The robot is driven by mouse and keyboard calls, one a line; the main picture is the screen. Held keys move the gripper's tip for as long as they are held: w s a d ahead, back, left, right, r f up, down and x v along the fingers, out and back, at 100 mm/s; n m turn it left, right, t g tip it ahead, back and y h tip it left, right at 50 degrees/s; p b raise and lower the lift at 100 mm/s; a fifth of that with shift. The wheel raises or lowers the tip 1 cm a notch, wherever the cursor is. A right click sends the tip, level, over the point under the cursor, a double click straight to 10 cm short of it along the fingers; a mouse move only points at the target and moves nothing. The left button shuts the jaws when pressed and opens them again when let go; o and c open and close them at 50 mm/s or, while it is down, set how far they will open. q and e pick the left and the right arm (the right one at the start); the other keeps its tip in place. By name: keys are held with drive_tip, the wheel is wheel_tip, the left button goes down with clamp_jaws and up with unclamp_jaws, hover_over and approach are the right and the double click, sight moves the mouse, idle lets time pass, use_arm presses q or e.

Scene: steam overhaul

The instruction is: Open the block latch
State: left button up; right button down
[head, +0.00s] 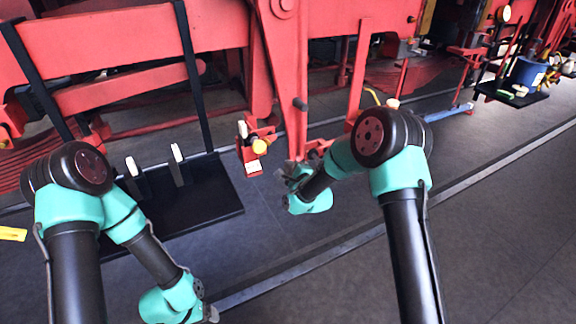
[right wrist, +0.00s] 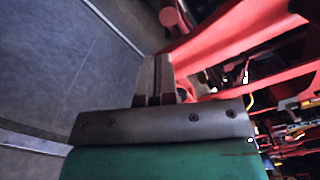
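I cannot tell for sure which part is the block latch. A small red bracket (head: 251,155) with a yellow round knob (head: 260,146) and a white-tipped lever (head: 243,130) hangs left of the red upright beam. My right gripper (head: 286,174) is at the foot of that beam, to the right of and a little below the bracket. In the right wrist view its two grey fingers (right wrist: 156,76) are together, with nothing seen between them, and a red bar is just beyond them. My left gripper (head: 207,312) is low at the bottom edge, away from the red frame; its fingers are unclear.
A black hanging tray (head: 215,202) with two white-tipped pieces is at left, on black straps. Red frame beams (head: 110,32) span the back. A blue bucket (head: 527,72) stands on a dark shelf far right. The grey floor (head: 480,230) at right is clear.

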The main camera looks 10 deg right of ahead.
drive_tip(key=shift+w+d+f, duration=0.1)
drive_tip(key=shift+d+f, duration=0.15)
idle(0.3)
drive_tip(key=d+f, duration=0.1)
drive_tip(key=w+d+f, duration=0.1)
drive_tip(key=d, duration=0.1)
drive_tip(key=shift+f, duration=0.4)
idle(0.5)
drive_tip(key=shift+w+f, duration=0.1)
idle(0.3)
drive_tip(key=shift+w+d+f, duration=0.3)
drive_tip(key=shift+d+f, duration=0.4)
drive_tip(key=shift+d, duration=0.15)
drive_tip(key=shift+w+d+f, duration=0.3)
drive_tip(key=shift+d+f, duration=0.35)
drive_tip(key=shift+d, duration=0.2)
drive_tip(key=c, duration=1.8)
unclamp_jaws()
drive_tip(key=o, duration=0.6)
